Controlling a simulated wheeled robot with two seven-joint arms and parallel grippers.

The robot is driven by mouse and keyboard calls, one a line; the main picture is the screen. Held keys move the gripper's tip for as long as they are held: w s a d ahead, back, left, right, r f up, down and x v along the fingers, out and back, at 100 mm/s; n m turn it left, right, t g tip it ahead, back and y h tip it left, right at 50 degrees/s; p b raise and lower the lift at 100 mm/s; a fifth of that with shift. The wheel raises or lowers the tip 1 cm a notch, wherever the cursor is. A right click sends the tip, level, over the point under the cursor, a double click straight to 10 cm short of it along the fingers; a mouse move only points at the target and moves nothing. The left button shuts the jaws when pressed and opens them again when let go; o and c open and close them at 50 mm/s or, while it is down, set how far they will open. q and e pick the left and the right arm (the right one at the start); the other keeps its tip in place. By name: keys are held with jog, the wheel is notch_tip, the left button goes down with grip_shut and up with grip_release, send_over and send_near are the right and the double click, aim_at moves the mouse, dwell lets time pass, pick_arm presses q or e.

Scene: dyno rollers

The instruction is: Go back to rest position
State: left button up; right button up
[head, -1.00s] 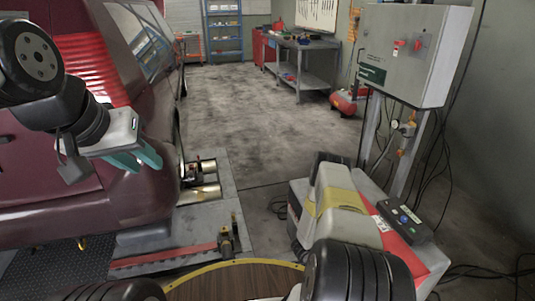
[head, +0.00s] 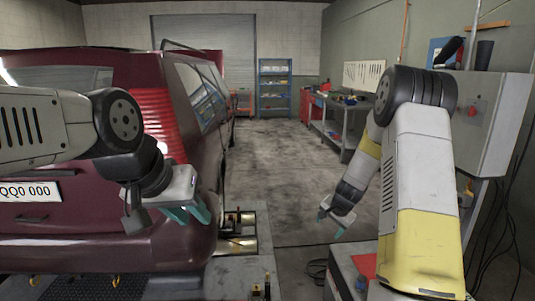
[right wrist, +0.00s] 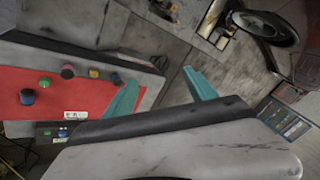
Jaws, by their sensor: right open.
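My left gripper (head: 189,213) hangs in front of the rear corner of the dark red car (head: 90,115), with teal fingers pointing down and right. Its fingers overlap from this angle, so I cannot tell whether they are open. My right gripper (head: 330,228) is raised over the floor to the left of the control cabinet, with its teal fingers apart. The right wrist view shows those fingers (right wrist: 165,95) open, with nothing between them.
A red-topped console with knobs (right wrist: 75,92) lies below my right gripper. The grey control cabinet (head: 500,120) stands at the right. Dyno rollers (head: 235,243) sit by the car's wheel. A workbench (head: 335,125) and blue shelf (head: 275,85) stand behind. The middle floor is clear.

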jog(key=s+a+r+n+y, duration=0.1)
jog(key=s+a+r+n, duration=0.15)
jog(key=s+r, duration=0.45)
jog(key=s+a+r+n+y, duration=0.15)
jog(key=s+a+r, duration=0.25)
jog(key=r, duration=0.7)
jog(key=s+r+n, duration=0.2)
jog(key=s+r, duration=0.2)
jog(key=s, duration=0.5)
jog(key=s+a+r+n+h, duration=0.1)
jog(key=s+r+n, duration=0.2)
jog(key=s, duration=0.7)
jog(key=shift+s+r+n, duration=0.25)
jog(key=shift+r+n, duration=0.05)
jog(key=shift+r, duration=0.05)
jog(key=shift+a, duration=0.1)
